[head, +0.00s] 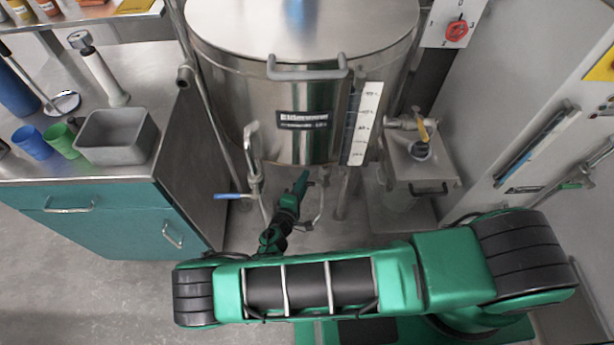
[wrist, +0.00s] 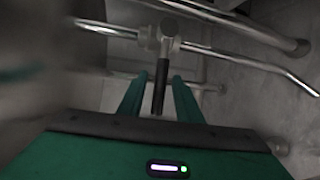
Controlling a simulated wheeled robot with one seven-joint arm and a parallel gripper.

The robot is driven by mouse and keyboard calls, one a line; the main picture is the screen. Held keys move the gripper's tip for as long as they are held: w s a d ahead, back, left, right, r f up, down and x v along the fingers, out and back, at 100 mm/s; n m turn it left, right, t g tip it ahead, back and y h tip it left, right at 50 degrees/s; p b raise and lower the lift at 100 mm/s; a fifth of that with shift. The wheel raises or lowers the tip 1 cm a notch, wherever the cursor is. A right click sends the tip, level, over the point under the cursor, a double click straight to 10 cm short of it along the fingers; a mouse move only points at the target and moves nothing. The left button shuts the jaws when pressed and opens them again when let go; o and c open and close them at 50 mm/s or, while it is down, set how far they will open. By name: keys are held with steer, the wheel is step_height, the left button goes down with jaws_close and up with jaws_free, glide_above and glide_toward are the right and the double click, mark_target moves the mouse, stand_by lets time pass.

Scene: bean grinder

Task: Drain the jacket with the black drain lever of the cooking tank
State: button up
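The cooking tank (head: 250,95) is a large steel drum with a grey lid handle, a dark label and a white scale strip. My gripper (head: 302,177) is low at the front of the tank, near its bottom edge. In the wrist view, the black drain lever (wrist: 158,90) hangs from a steel valve on a pipe (wrist: 205,48). My gripper's two green fingers (wrist: 158,78) are open, one to each side of the lever in the picture. I cannot tell whether either finger touches it. In the head view I cannot make out the black lever.
A blue-handled valve (head: 230,196) is left of my gripper. Steel pipes and tank legs (head: 343,195) surround it closely.

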steer(key=x, duration=0.3)
steer(key=shift+w+d, duration=0.1)
jaws_close()
